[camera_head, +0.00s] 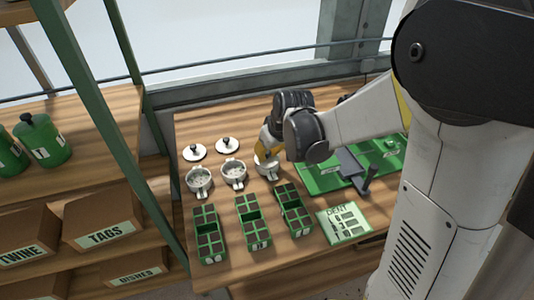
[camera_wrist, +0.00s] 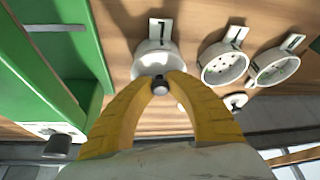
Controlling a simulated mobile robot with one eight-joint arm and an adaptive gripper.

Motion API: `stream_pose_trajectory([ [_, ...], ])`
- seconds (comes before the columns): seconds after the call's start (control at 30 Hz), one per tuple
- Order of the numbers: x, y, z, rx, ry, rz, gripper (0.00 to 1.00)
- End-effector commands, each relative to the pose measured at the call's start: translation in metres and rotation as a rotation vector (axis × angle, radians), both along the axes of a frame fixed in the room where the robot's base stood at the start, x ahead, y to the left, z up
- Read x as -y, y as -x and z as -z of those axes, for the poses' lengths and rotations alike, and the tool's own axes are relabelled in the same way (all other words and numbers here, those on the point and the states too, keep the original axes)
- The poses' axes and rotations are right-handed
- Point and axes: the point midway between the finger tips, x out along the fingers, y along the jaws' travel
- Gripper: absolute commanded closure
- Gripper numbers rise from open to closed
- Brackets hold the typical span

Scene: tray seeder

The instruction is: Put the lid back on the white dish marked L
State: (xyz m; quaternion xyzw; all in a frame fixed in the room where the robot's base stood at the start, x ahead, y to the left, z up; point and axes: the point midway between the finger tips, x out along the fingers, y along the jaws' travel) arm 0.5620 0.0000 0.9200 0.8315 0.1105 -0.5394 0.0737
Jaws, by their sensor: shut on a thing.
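My gripper (camera_head: 268,151) is at the rightmost of three white dishes in the head view. In the wrist view its yellow fingers (camera_wrist: 161,84) are shut on the dark knob of a lid (camera_wrist: 160,89). A white dish (camera_wrist: 158,61) lies just beyond the fingertips; it also shows partly behind the gripper in the head view (camera_head: 266,168). Its tab bears a dark mark that I cannot read surely as L. The fingers hide most of the lid, so I cannot tell whether it rests on the dish.
Two other dishes, left (camera_head: 199,181) and middle (camera_head: 233,174), stand uncovered, with lids (camera_head: 194,152) and (camera_head: 227,145) behind them. Green seed trays (camera_head: 247,222) stand in front. A green mat (camera_head: 320,178) with a tool lies right, a card (camera_head: 344,222) at front right.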

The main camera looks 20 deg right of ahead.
Motion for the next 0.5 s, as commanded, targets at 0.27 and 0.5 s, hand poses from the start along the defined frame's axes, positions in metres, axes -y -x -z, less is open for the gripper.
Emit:
stream_pose_trajectory([
  [0.27,0.0,0.0,-0.0002,0.0,0.0,0.0,0.79],
  [0.5,0.0,0.0,-0.0001,0.0,0.0,0.0,0.58],
])
